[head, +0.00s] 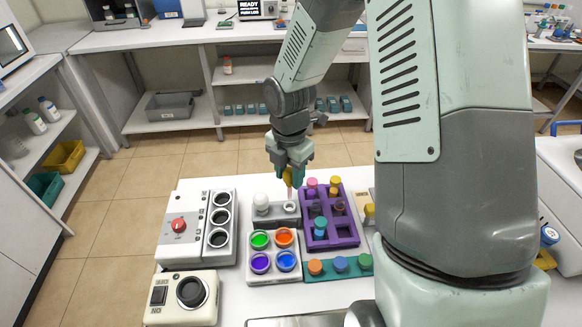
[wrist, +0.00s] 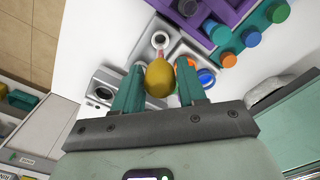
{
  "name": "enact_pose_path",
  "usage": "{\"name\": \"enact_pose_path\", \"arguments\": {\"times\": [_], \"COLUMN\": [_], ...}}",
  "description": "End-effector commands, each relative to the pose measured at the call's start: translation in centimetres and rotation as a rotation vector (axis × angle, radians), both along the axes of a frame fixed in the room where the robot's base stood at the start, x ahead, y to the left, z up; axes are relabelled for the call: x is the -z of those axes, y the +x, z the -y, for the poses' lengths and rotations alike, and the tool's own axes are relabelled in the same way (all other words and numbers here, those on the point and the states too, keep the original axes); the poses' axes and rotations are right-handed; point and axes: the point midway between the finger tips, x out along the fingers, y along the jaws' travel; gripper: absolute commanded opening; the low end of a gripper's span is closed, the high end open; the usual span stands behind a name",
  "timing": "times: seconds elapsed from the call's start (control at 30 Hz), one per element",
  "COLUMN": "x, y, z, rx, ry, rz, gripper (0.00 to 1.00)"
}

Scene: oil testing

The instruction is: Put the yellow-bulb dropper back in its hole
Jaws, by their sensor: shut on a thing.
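My gripper (head: 291,180) is shut on the yellow-bulb dropper, whose yellow bulb (wrist: 160,80) sits between the two green fingers in the wrist view. The dropper's pinkish tube (wrist: 160,55) points away from the wrist, towards the ring-shaped hole (wrist: 160,40). In the head view the dropper hangs about upright above the grey holder (head: 272,215), over its right-hand hole (head: 290,206). I cannot tell whether the tip is inside the hole or just above it. A white-bulb dropper (head: 262,200) stands at the holder's left end.
A purple rack (head: 345,243) with several capped vials stands just right of the holder. In front is a white tray of coloured cups (head: 265,278). A grey-white device with a red knob (head: 180,225) is at left. A teal strip (head: 325,278) holds capped vials.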

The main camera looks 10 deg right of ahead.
Motion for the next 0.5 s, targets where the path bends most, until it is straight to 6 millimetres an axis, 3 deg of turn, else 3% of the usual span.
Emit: {"name": "enact_pose_path", "arguments": {"times": [0.27,0.5], "x": [1.7,1.8], "y": [0.0,0.0], "z": [0.0,0.0], "rx": [0.000,0.001], "ry": [0.000,0.001], "rz": [-0.001,-0.001], "gripper": [0.31,0.31]}}
